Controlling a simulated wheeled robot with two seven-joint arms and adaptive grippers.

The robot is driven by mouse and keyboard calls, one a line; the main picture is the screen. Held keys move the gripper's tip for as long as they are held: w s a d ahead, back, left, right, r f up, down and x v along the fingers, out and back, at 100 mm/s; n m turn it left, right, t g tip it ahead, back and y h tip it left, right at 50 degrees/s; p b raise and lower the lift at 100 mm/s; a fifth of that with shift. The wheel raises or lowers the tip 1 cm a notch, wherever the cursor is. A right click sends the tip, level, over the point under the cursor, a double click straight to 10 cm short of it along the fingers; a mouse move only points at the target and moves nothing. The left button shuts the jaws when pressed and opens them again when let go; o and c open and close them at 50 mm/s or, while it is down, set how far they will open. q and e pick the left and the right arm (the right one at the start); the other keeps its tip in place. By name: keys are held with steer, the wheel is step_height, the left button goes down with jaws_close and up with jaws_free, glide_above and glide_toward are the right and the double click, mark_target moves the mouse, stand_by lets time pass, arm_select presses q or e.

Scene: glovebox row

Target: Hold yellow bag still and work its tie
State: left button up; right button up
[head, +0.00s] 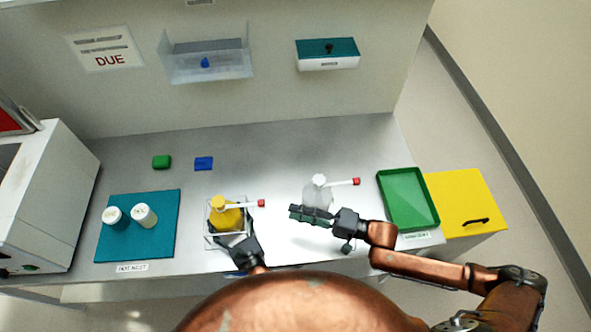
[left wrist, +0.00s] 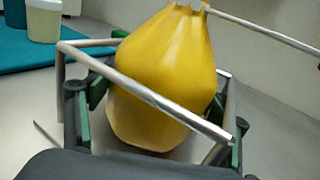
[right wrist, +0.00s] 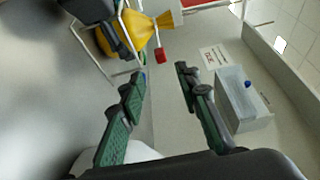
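The yellow bag (head: 228,217) stands upright in a wire frame (head: 208,240) on the bench. A thin tie with a red end (head: 261,203) sticks out to the right from its gathered neck. My left gripper (left wrist: 158,105) has its green-padded fingers on both sides of the bag, inside the frame's width, and the pads appear to press its sides. My right gripper (right wrist: 160,85) is open and empty, its two fingers apart. In the head view it is right of the yellow bag, in front of a clear white bag (head: 318,188). The yellow bag and tie show beyond its fingertips.
The clear bag has its own red-ended tie (head: 356,182). A green tray (head: 433,222) lies at right beside a yellow cabinet (head: 465,200). White-lidded jars (head: 144,215) stand on a teal mat (head: 166,240) at left.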

arm_select(q)
steer(key=o, duration=0.5)
